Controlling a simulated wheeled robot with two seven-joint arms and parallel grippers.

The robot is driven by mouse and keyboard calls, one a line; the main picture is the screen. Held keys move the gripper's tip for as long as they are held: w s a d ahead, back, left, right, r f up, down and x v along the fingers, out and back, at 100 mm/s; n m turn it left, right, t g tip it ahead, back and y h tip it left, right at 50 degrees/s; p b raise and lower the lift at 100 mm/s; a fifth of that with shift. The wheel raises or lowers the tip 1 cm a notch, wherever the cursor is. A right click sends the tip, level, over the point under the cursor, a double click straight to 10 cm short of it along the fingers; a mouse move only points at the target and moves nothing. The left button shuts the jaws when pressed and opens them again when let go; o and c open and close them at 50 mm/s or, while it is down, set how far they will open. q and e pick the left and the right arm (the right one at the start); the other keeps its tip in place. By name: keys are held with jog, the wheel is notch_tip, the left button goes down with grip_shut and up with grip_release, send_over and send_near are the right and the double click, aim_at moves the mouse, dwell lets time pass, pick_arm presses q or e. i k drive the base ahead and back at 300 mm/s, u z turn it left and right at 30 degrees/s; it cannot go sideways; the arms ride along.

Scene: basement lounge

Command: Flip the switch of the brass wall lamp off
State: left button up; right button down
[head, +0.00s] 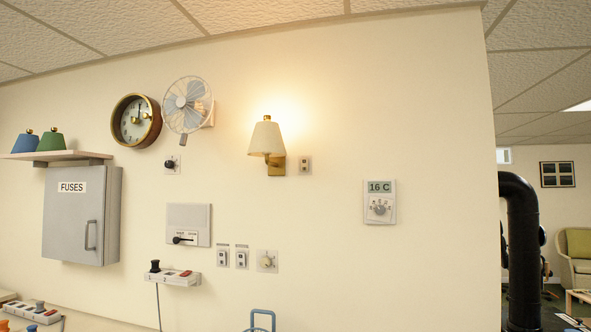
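The brass wall lamp (270,141) is on the wall just left of the middle in the head view. It has a cream shade and a brass mount, and it is lit, with a warm glow on the wall above it. A small switch plate (305,165) sits on the wall just right of the lamp's mount. Its lever is too small to tell which way it points. Neither of my grippers is in the head view.
A clock (136,121) and a fan (187,105) hang left of the lamp. A thermostat (379,202) is to the right. Two switches (232,257) and a dial (267,261) are below. A grey fuse box (82,215) juts out at left. A black pipe (522,250) stands at right.

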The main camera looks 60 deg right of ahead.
aim_at(304, 163)
jog(key=z, duration=0.55)
jog(key=i, duration=1.05)
jog(key=z, duration=0.7)
